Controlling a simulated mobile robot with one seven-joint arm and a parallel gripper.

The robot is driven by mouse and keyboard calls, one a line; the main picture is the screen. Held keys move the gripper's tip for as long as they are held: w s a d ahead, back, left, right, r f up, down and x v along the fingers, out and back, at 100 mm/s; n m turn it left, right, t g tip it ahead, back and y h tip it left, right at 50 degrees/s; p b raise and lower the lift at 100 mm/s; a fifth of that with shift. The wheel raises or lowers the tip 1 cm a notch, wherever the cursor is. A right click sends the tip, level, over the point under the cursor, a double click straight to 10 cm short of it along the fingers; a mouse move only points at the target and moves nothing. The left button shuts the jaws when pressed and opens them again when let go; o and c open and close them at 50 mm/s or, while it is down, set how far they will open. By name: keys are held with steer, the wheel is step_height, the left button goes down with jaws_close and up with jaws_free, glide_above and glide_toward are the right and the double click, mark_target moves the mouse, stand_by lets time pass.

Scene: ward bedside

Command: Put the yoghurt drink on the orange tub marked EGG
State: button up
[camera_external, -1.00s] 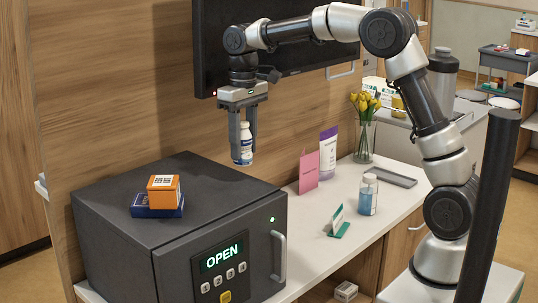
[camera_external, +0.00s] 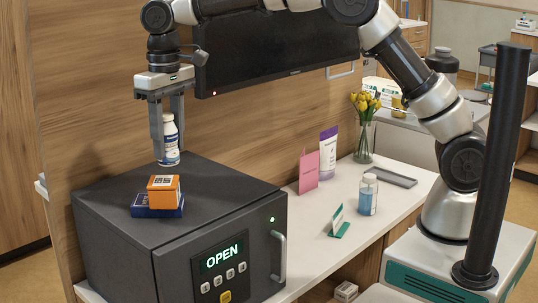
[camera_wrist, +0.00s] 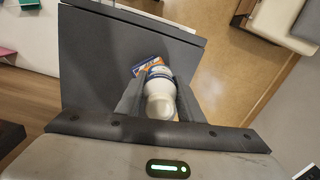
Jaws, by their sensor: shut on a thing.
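The yoghurt drink (camera_external: 171,143) is a white bottle with a blue label, held upright. My gripper (camera_external: 169,153) is shut on it, with one finger on each side. In the wrist view the bottle (camera_wrist: 160,98) sits between the fingers. An orange box-like tub (camera_external: 164,189) with a printed white label on top sits on a dark blue box (camera_external: 157,208). I cannot read EGG on it. The bottle is above and apart from the tub in the external view. In the wrist view the bottle partly covers the orange and blue thing (camera_wrist: 146,66).
The boxes stand on a dark grey cabinet (camera_external: 215,188) with a lit OPEN panel. A wall screen (camera_external: 270,55) is to the right. On the counter are a pink card (camera_external: 309,172), a white-and-purple tube (camera_external: 328,155), a blue bottle (camera_external: 367,196) and tulips in a vase (camera_external: 364,135).

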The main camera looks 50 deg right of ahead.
mark_target(168, 114)
steer(key=shift+f, duration=2.3)
steer(key=shift+f, duration=0.15)
steer(key=o, duration=1.1)
step_height(168, 114, up, 12)
steer(key=shift+d+f+p, duration=0.1)
steer(key=shift+f+p, duration=0.1)
steer(key=shift+p, duration=0.15)
steer(key=shift+r, duration=0.35)
steer(key=shift+d+r, duration=0.1)
